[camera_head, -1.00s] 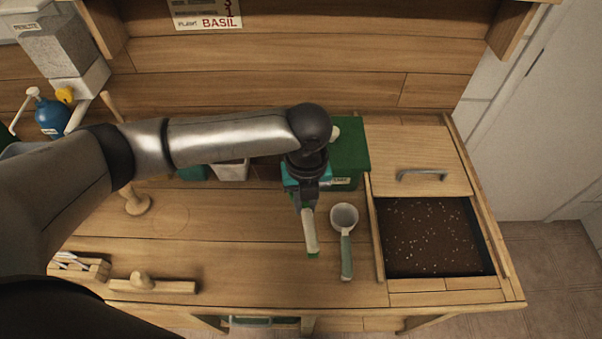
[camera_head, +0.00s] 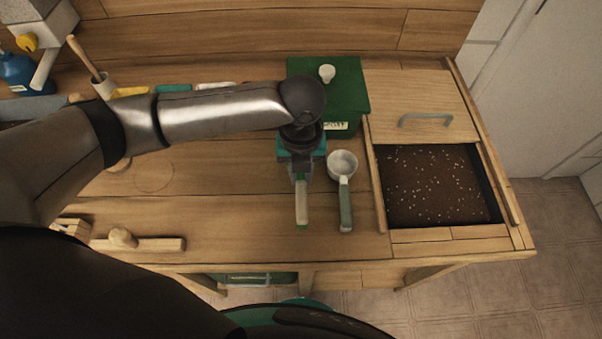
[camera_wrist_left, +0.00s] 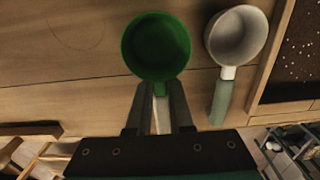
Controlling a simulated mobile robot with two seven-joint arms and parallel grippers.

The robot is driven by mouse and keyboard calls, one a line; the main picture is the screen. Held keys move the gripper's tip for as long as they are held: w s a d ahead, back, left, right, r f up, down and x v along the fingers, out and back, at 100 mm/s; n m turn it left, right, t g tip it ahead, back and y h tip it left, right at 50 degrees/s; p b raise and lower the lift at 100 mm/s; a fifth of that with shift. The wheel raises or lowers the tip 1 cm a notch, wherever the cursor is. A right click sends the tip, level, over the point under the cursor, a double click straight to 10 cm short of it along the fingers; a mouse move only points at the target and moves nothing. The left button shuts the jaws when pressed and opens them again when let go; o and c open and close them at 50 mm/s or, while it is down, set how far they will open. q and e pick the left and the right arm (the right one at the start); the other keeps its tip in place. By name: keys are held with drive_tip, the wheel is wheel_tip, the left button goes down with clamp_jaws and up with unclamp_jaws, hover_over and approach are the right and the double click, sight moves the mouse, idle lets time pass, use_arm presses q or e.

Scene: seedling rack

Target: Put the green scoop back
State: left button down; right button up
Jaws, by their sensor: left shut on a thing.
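The green scoop (camera_wrist_left: 157,47) shows in the left wrist view as a round green cup at the top centre, opening toward the camera. In the head view its pale handle with green edges (camera_head: 302,207) shows below my left gripper (camera_head: 300,182), and its cup is hidden. In the wrist view my left gripper (camera_wrist_left: 159,98) is shut on the handle just behind the cup. I cannot tell whether the scoop touches the bench. A white scoop with a grey-green handle (camera_head: 342,163) lies just right, apart; it also shows in the wrist view (camera_wrist_left: 237,38). My right gripper is not in view.
A green box with a white knob (camera_head: 345,90) stands behind the gripper. A soil bin (camera_head: 430,187) with a wooden cover (camera_head: 425,90) is at the right. A wooden tamper (camera_head: 140,243) lies front left. The bench between is mostly clear.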

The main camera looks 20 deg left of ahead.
sight(301, 175)
use_arm(q)
drive_tip(key=shift+f+b, duration=0.45)
drive_tip(key=shift+f, duration=0.15)
drive_tip(key=shift+f, duration=0.65)
drive_tip(key=c, duration=0.7)
unclamp_jaws()
drive_tip(key=shift+c, duration=0.2)
drive_tip(key=shift+r, duration=0.1)
wheel_tip(301, 175, up, 15)
drive_tip(key=p, duration=0.3)
